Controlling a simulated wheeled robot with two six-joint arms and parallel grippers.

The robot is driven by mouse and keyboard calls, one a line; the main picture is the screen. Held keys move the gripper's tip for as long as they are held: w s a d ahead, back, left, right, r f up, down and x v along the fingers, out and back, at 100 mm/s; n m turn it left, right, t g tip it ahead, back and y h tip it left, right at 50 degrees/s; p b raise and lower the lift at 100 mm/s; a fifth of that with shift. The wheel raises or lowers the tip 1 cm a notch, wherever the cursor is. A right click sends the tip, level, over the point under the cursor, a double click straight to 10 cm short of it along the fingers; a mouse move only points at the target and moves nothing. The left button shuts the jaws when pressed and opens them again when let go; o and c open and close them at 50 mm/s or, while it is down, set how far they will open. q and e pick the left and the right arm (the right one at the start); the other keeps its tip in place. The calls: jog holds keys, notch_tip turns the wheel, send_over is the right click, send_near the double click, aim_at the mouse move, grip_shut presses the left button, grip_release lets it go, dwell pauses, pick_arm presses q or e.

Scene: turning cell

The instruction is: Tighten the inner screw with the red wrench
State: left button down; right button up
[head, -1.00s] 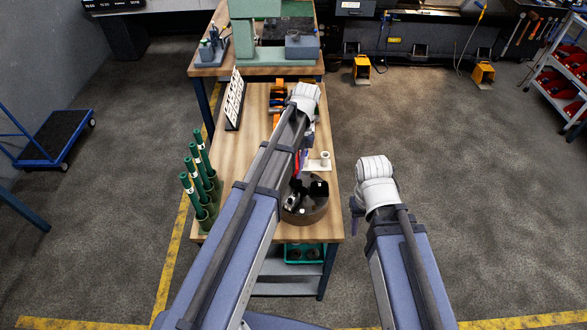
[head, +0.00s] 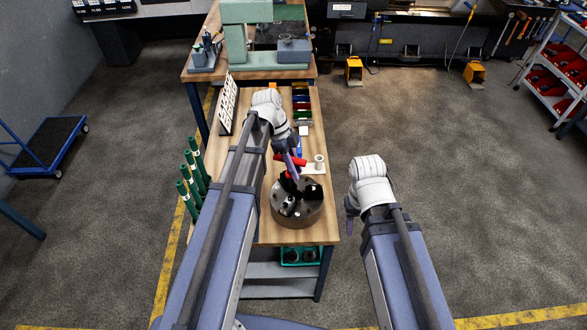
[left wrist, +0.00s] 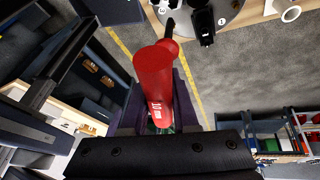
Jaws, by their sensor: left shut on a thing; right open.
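The red wrench (head: 293,161) is held in my left gripper (head: 291,168) above the worktable. In the left wrist view the wrench (left wrist: 154,88) has a thick red handle with white lettering, and a dark tip points toward the chuck. The round grey chuck (head: 315,212) with black jaws lies on the table just in front of the gripper; part of it shows at the top of the left wrist view (left wrist: 222,10). I cannot make out the inner screw or whether the wrench touches the chuck. My right gripper (head: 350,208) is open and empty, right of the table.
A green machine (head: 246,30) stands beyond.

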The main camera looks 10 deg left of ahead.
pick_arm(q)
jog(key=shift+w+f+n+t+b, duration=0.15)
jog(key=shift+f+n+t+b, duration=0.3)
jog(key=shift+f+n+b, duration=0.55)
jog(key=shift+w+f+n+t+b, duration=0.2)
jog(key=shift+f+n+t+b, duration=0.2)
jog(key=shift+f+n+b, duration=0.6)
jog(key=shift+w+f+n+t+b, duration=0.15)
jog(key=shift+f+n+t+b, duration=0.3)
jog(key=shift+f+n+b, duration=0.55)
jog(key=shift+f+b, duration=0.35)
jog(key=shift+b, duration=0.05)
dwell(0.4)
jog(key=shift+s+m+g, duration=0.2)
jog(key=shift+m+g, duration=0.3)
jog(key=shift+m, duration=0.5)
